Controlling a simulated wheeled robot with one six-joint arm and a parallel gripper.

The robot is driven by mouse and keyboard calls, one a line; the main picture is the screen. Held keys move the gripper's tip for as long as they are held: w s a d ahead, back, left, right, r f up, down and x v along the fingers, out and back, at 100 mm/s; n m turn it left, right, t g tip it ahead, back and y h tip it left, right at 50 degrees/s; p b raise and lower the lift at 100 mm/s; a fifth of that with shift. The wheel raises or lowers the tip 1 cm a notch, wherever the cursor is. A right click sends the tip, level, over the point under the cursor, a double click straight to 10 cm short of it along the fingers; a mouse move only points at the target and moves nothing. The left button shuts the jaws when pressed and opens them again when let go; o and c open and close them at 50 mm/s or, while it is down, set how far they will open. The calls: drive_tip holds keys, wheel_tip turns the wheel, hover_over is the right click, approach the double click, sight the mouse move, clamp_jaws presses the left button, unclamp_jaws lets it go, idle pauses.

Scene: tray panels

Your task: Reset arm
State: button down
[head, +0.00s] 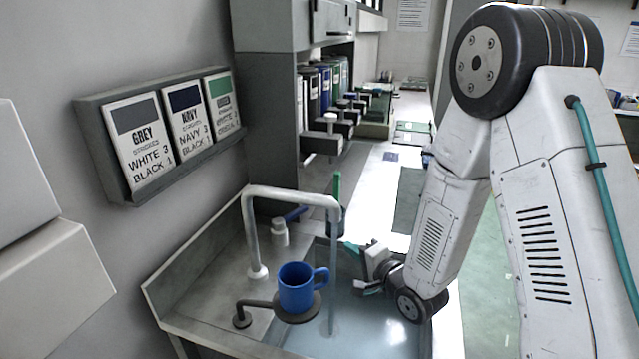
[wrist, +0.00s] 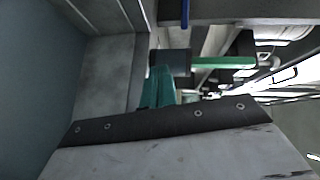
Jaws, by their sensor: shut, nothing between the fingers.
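My gripper (head: 352,248) is over the right part of the sink, at the end of my bent arm, to the right of the blue mug and apart from it. In the wrist view its teal fingers (wrist: 159,86) are together with nothing between them. A dark holder (wrist: 172,62) with a green handle (wrist: 223,62) appears just beyond the fingertips; I cannot tell how wide the gap is.
A blue mug (head: 296,288) stands upright on a round dark support (head: 297,312) at the sink (head: 375,336). A pale bent tap (head: 292,192) arches behind it. A green handle (head: 337,188) stands upright behind the tap. Three colour cards (head: 185,124) hang on the left wall.

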wheel_tip(320, 180, down, 6)
drive_tip(key=s+d+n+g+h, duration=0.2)
drive_tip(key=g+h, duration=0.1)
drive_tip(key=s+d+r+n+g+h, duration=0.1)
drive_tip(key=s+d+n+g+h, duration=0.35)
drive_tip(key=s+d+g, duration=0.2)
drive_tip(key=s+d+r+n+g, duration=0.1)
drive_tip(key=s+r, duration=0.2)
drive_tip(key=s+d+r+g+h, duration=0.1)
drive_tip(key=s+d+r, duration=0.1)
drive_tip(key=s+r, duration=0.1)
drive_tip(key=s+d+r+n+g, duration=0.1)
drive_tip(key=s+r+g, duration=0.1)
drive_tip(key=s+r, duration=0.2)
drive_tip(key=shift+s+d+r+n+h, duration=0.1)
drive_tip(key=shift+s+d+n+h, duration=0.15)
drive_tip(key=shift+s+d+n, duration=0.15)
drive_tip(key=s+r+n, duration=0.1)
drive_tip(key=s+r, duration=1.3)
drive_tip(key=r, duration=0.1)
drive_tip(key=shift+d+r+t+y, duration=0.15)
drive_tip(key=shift+t+y, duration=0.2)
drive_tip(key=shift+y, duration=0.05)
